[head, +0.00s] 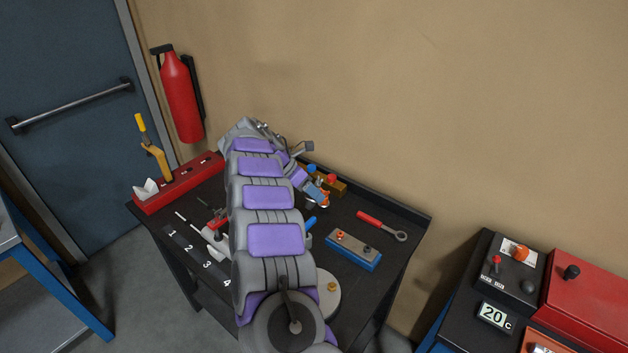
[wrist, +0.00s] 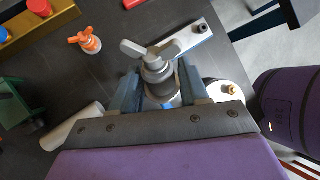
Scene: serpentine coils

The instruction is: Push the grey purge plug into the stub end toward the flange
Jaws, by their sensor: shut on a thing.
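In the wrist view, a grey plug (wrist: 156,66) with a two-winged handle sits between the fingers of my gripper (wrist: 158,84). My gripper is shut on it, with one finger on each side. The wings stick out past the fingertips; the plug's lower part is largely hidden by the fingers and the gripper body. In the head view my gripper (head: 316,194) is small, low over the back of the black bench, and the plug cannot be made out there. I cannot clearly identify the stub end or the flange, nor tell whether the plug touches a stub.
An orange winged plug (wrist: 86,42) stands near a yellow block (wrist: 40,22) with coloured knobs. A pale disc (head: 328,292) with a brass fitting lies right of my arm. A blue-edged block (head: 352,250) and red-handled wrench (head: 382,226) occupy the bench's right side.

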